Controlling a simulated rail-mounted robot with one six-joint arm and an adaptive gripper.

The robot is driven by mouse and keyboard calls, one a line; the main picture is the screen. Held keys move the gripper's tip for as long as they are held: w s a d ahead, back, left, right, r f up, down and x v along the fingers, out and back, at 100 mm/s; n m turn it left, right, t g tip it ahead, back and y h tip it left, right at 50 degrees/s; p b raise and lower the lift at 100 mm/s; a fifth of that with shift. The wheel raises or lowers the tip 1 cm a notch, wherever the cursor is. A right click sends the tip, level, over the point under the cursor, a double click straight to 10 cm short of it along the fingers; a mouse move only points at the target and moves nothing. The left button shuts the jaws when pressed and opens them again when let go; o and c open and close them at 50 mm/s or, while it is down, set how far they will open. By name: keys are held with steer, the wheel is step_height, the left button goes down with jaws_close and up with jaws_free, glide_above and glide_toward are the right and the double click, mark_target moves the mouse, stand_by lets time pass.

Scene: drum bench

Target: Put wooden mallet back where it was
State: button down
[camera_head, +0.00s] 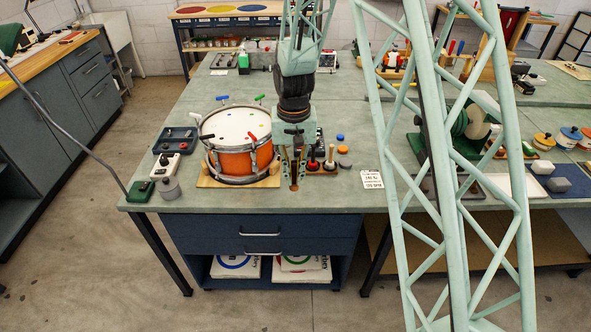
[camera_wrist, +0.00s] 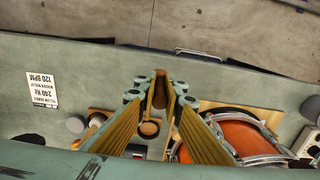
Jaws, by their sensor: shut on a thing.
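My gripper (camera_head: 294,178) hangs over the bench just right of the orange drum (camera_head: 238,162). In the wrist view, my gripper (camera_wrist: 160,90) is shut on a brown, slim wooden piece that appears to be the wooden mallet (camera_wrist: 161,88). A round, light-brown end (camera_wrist: 149,128) shows between the fingers; I cannot tell if it belongs to the same mallet. A wooden stand (camera_head: 328,170) is right beside my gripper and holds upright mallets, one with a red base (camera_head: 312,163). The fingers hide part of the stand, so contact with the held piece cannot be told.
A white label card (camera_head: 372,179) lies right of the stand. Blue, orange and grey pucks (camera_head: 341,149) lie behind it. Small devices (camera_head: 166,165) sit left of the drum. The bench's front edge is close.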

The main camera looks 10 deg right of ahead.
steer(key=shift+s+a+r, duration=0.1)
steer(key=shift+a+r, duration=0.1)
steer(key=shift+r, duration=0.05)
stand_by(0.3)
steer(key=w+d, duration=0.1)
steer(key=w, duration=0.4)
steer(key=w+d+f, duration=0.1)
steer(key=w+d, duration=0.1)
steer(key=w, duration=0.2)
steer(key=w+d, duration=0.1)
steer(key=w, duration=0.4)
steer(key=shift+w+d+f, duration=0.2)
steer(key=shift+w, duration=0.1)
steer(key=shift+w+d, duration=0.1)
steer(key=shift+w, duration=0.35)
steer(key=shift+f, duration=1.8)
steer(key=shift+f+b, duration=0.15)
steer(key=shift+b, duration=0.2)
steer(key=c, duration=3.1)
jaws_free()
steer(key=shift+c, duration=0.2)
steer(key=o, duration=0.4)
